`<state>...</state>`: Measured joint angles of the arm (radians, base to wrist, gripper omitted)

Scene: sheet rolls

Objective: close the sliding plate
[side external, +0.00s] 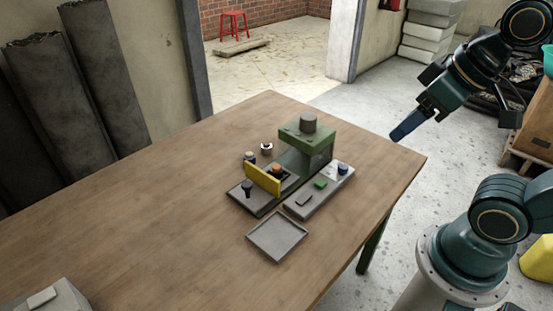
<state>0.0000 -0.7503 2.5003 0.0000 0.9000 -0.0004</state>
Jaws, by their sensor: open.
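A small green and grey machine stands on the wooden table, with a green head (303,133) topped by a grey cylinder. A yellow plate (262,179) stands upright along its low grey bed, in front of an orange-topped piece (276,169); it seems to be the sliding plate. It hides part of the bed behind it. A black knob (247,187) stands on the bed at the plate's left. My gripper (396,136) is open and empty, high at the right near the table's far right corner, well apart from the machine.
A grey panel (318,190) with a green button and a blue knob lies right of the bed. An empty grey tray (277,237) lies in front. Small round pieces (266,147) stand behind. A grey box (45,300) sits front left. The table's left is clear.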

